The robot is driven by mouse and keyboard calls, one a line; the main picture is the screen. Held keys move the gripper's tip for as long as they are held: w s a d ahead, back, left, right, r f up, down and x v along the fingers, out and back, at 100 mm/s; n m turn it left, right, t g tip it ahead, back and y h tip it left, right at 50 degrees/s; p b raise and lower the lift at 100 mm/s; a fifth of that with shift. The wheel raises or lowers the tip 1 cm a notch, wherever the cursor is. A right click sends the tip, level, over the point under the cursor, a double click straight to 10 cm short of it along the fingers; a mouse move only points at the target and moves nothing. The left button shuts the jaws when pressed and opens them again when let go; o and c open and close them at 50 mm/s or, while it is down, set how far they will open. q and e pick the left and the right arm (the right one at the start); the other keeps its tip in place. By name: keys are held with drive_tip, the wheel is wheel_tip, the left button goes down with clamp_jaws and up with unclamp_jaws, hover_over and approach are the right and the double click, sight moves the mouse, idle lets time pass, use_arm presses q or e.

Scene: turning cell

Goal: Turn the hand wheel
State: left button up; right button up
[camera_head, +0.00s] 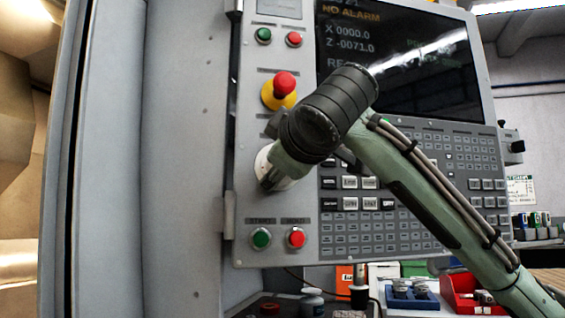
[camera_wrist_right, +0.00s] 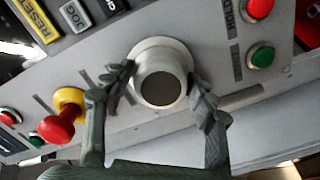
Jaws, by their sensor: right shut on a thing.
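The hand wheel (camera_wrist_right: 160,85) is a round silver knob with a dark grey face, mounted on the control panel. In the right wrist view my right gripper (camera_wrist_right: 161,76) has one finger on each side of the knob and is shut on its rim. In the head view my right arm comes from the lower right across the panel. Its dark wrist and the gripper hide most of the hand wheel (camera_head: 263,158), and only its pale left edge shows. My left gripper is in neither view.
A red emergency stop (camera_head: 284,84) on a yellow base sits just above the wheel. A green button (camera_head: 261,238) and a red button (camera_head: 296,238) lie below it. The screen (camera_head: 420,60) reads X 0000.0, Z -0071.0. Key rows fill the panel's right side.

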drive_tip(key=n, duration=0.6)
drive_tip(key=shift+f, duration=0.1)
drive_tip(key=n, duration=0.3)
drive_tip(key=shift+n+h, duration=0.3)
drive_tip(key=shift+n, duration=1.3)
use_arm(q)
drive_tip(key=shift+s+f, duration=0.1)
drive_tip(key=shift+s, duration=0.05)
use_arm(e)
drive_tip(key=shift+f, duration=0.1)
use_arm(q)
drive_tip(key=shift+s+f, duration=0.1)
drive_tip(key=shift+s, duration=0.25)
use_arm(e)
drive_tip(key=o, duration=0.9)
drive_tip(key=shift+s, duration=0.15)
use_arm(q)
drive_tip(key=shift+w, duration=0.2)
use_arm(e)
drive_tip(key=s+d, duration=0.2)
drive_tip(key=s, duration=0.9)
drive_tip(key=shift+s, duration=0.3)
drive_tip(key=shift+w, duration=0.1)
